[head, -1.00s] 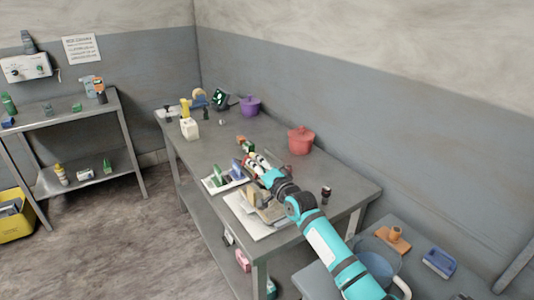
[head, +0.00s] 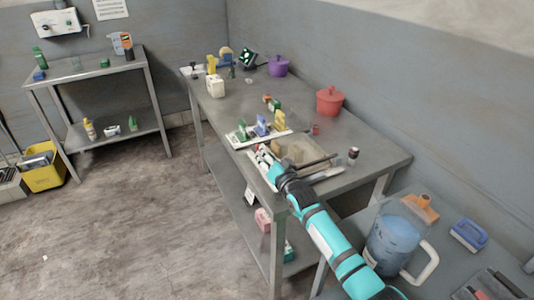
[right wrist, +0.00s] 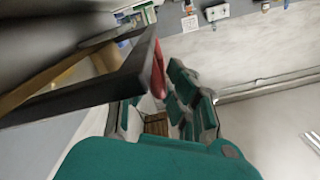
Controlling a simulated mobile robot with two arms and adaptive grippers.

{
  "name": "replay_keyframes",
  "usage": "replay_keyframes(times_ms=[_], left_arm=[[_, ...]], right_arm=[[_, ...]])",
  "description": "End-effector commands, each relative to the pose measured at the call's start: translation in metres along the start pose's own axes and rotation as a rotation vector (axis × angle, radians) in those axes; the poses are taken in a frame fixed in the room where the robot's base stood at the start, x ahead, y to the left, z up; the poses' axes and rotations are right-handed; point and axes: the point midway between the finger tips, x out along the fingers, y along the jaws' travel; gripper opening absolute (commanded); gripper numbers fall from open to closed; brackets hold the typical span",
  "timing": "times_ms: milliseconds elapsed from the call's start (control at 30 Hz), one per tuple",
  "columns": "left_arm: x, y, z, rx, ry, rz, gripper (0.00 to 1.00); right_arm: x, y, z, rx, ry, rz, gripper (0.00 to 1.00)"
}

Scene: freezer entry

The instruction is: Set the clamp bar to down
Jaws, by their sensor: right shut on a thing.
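The clamp bar is a dark bar (head: 318,161) at the front of the steel table. It spans a flat beige-and-white fixture (head: 300,150). My right gripper (head: 263,155) is at the bar's left end, at the table's front edge. In the right wrist view the dark bar (right wrist: 95,92) runs in from the left. Its red end (right wrist: 158,72) lies at the fingers of my right gripper (right wrist: 165,100), which is shut on it. The exact contact is partly hidden by the fingers. My left gripper is not in view.
A white tray (head: 240,138) with small coloured items sits just behind the fixture. A red pot (head: 330,102), purple pot (head: 278,66) and white container (head: 215,86) stand farther back. A water jug (head: 392,240) stands on the bench at right.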

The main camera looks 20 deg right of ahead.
Motion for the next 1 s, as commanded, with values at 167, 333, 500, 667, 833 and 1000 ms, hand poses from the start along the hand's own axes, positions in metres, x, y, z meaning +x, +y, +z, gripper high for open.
replay_keyframes(times_ms=[167,333,500,667,833,1000], left_arm=[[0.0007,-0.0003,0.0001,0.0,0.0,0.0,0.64],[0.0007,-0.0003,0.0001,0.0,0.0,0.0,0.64],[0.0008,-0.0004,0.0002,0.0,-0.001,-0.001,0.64],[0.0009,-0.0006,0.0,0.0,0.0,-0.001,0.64],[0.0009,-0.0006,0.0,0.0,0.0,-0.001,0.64],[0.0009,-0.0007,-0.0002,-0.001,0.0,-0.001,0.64]], right_arm=[[-0.0007,0.0005,0.0058,-0.005,-0.008,0.001,0.0],[-0.001,0.0011,0.0072,-0.004,-0.011,0.002,0.0],[-0.0013,0.0016,0.0086,-0.003,-0.014,0.004,0.25],[-0.0014,0.001,0.0097,-0.002,-0.016,0.003,0.34],[-0.0016,0.0007,0.0106,-0.001,-0.017,0.003,0.34],[-0.0011,0.0007,0.0081,-0.002,-0.012,0.002,0.34]])
